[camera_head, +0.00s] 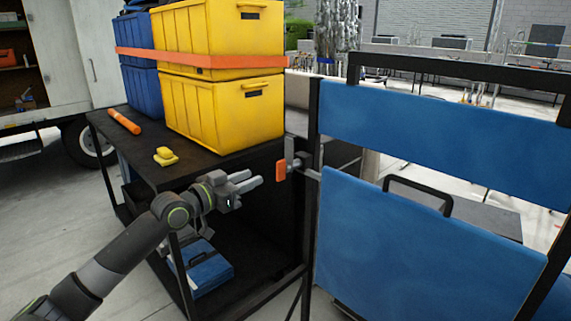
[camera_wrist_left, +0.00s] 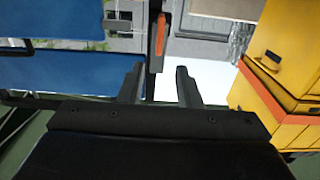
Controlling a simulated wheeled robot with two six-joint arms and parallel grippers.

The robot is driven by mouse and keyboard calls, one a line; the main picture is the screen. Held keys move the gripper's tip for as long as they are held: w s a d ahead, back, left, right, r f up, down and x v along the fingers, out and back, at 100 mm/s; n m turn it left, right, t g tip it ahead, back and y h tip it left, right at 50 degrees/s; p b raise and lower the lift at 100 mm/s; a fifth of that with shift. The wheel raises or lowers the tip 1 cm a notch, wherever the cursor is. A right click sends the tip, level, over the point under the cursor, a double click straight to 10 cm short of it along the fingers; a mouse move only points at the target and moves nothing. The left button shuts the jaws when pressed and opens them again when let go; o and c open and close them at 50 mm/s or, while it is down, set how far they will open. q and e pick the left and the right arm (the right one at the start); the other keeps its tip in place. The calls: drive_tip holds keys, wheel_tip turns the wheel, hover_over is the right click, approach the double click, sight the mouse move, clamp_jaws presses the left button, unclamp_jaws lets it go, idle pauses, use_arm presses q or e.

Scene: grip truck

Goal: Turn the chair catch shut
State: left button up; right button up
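The chair catch (camera_head: 281,171) has an orange tab and a grey upright plate, on a short rod between the cart's post and the blue folding chair (camera_head: 400,240). In the left wrist view the catch's orange tab (camera_wrist_left: 160,36) hangs from the top, ahead of the fingers and slightly left of the middle of their gap. My left gripper (camera_head: 247,181) is left of the catch in the head view, apart from it. Its two fingers are spread and empty, as the left wrist view also shows (camera_wrist_left: 161,84). My right gripper is in neither view.
A dark cart (camera_head: 205,165) carries yellow crates (camera_head: 225,105) and blue crates under an orange strap. An orange tube (camera_head: 124,122) and a small yellow block (camera_head: 166,156) lie on its top. A blue item (camera_head: 208,270) lies on its lower shelf. A truck stands at the far left.

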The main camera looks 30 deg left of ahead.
sight(285, 164)
use_arm(q)
drive_tip(key=p+x, duration=0.2)
drive_tip(key=x, duration=1.1)
drive_tip(key=shift+s, duration=0.1)
drive_tip(key=shift+c, duration=0.8)
clamp_jaws()
